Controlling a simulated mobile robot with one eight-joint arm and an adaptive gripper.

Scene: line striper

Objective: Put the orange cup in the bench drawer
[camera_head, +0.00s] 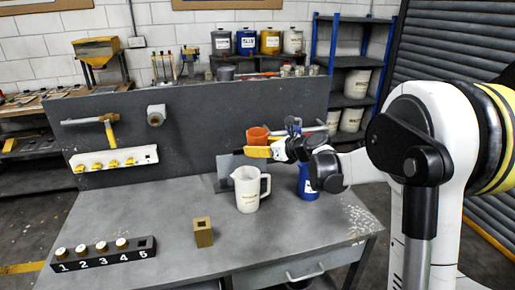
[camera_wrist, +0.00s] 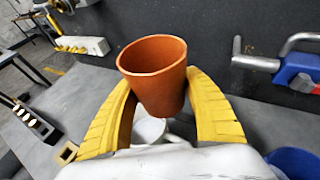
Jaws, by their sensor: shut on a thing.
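The orange cup (camera_wrist: 152,85) is held upright between the two yellow fingers of my gripper (camera_wrist: 160,105) in the wrist view. In the head view the orange cup (camera_head: 257,136) shows above the bench, near the grey back panel, with my gripper (camera_head: 262,150) shut on it. The cup is above and behind the white pitcher in the picture. The bench drawer (camera_head: 306,269) is under the front right of the bench top, with a handle on its front. I cannot tell for sure whether it is slightly open.
A white pitcher (camera_head: 247,190) and a blue container (camera_head: 307,183) stand on the bench (camera_head: 150,230) below my gripper. A brass-coloured block (camera_head: 203,232) and a numbered black rack (camera_head: 103,253) are further left.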

